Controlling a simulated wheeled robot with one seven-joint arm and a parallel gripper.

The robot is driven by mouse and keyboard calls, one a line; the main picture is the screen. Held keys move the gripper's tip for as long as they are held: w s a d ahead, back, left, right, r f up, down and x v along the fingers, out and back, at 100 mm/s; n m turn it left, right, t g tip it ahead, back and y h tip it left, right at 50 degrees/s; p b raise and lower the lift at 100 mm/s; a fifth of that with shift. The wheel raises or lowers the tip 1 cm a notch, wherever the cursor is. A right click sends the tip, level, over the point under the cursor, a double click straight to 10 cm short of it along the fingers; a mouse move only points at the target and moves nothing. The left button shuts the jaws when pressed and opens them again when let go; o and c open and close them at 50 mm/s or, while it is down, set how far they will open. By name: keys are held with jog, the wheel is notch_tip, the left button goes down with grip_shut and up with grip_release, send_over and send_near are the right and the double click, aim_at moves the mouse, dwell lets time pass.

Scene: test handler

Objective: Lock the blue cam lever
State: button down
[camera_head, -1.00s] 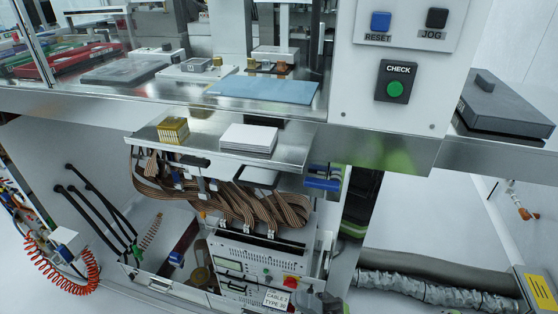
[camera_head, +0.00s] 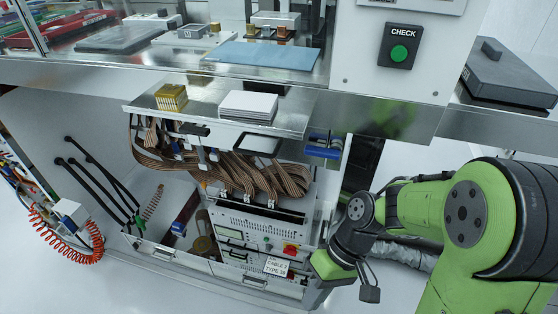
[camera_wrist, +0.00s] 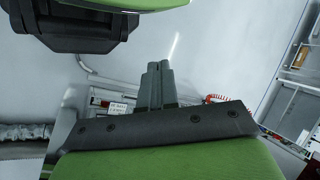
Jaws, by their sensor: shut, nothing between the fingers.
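A blue lever-like part (camera_head: 323,152) sits below the right end of the metal shelf in the head view, beside the striped ribbon cables. It is small there, and I cannot tell its lever position. My gripper (camera_wrist: 157,68) shows in the wrist view with its two grey fingers together and nothing between them. In the head view my green arm reaches in from the right. Its wrist is low, in front of the cabinet's right side and below the blue part, apart from it. The blue part is not visible in the wrist view.
The metal shelf (camera_head: 203,116) carries a gold block (camera_head: 171,97) and a white stack (camera_head: 248,106). Ribbon cables (camera_head: 225,170) hang beneath it, above a cabinet instrument (camera_head: 250,235). A CHECK button panel (camera_head: 399,50) is above right. A red coiled hose (camera_head: 60,240) lies left. Floor shows around the cabinet.

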jog(key=s+d+r+m+t+h, duration=0.25)
jog(key=d+r+t, duration=0.2)
jog(key=r, duration=0.25)
jog(key=s+d+r+m+t+h, duration=0.2)
jog(key=d+r+t+h, duration=0.15)
jog(key=r+t, duration=0.3)
notch_tip(320, 180, up, 18)
jog(key=g+y+p, duration=0.1)
jog(key=p, duration=1.6)
jog(key=shift+w+d+f+p, duration=0.15)
jog(key=shift+w+f+p, duration=0.1)
jog(key=shift+w+p, duration=0.1)
jog(key=shift+s, duration=0.1)
